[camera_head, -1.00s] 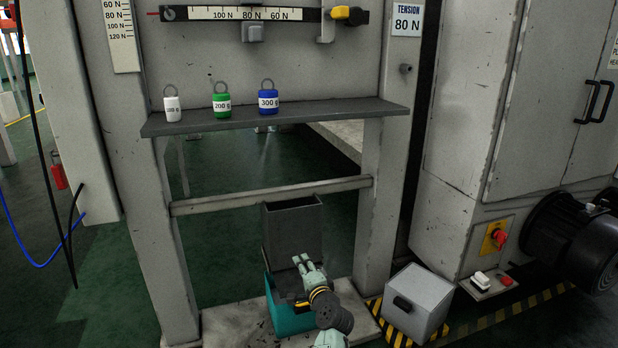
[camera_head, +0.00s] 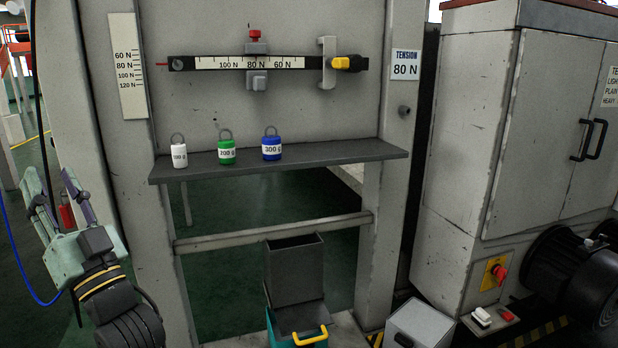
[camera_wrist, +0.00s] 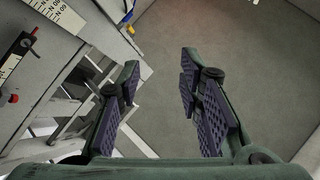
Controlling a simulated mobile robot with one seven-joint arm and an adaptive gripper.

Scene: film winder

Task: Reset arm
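My gripper (camera_head: 55,195) is raised at the left of the head view, in front of the frame's left post, fingers pointing up. Its two fingers are spread apart with nothing between them. In the wrist view my gripper (camera_wrist: 160,95) also shows open, with bare wall or floor beyond the purple pads. The winder's tension scale (camera_head: 240,63) with its sliding weight (camera_head: 256,80) is on the upper panel, clear of my gripper. White, green (camera_head: 227,150) and blue (camera_head: 271,147) weights stand upright on the grey shelf (camera_head: 350,152).
A grey bin (camera_head: 295,275) and a teal box with a yellow handle (camera_head: 311,336) stand low under the shelf. A grey cabinet (camera_head: 470,140) with a motor (camera_head: 575,265) is at right. A blue cable (camera_head: 15,255) hangs at far left.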

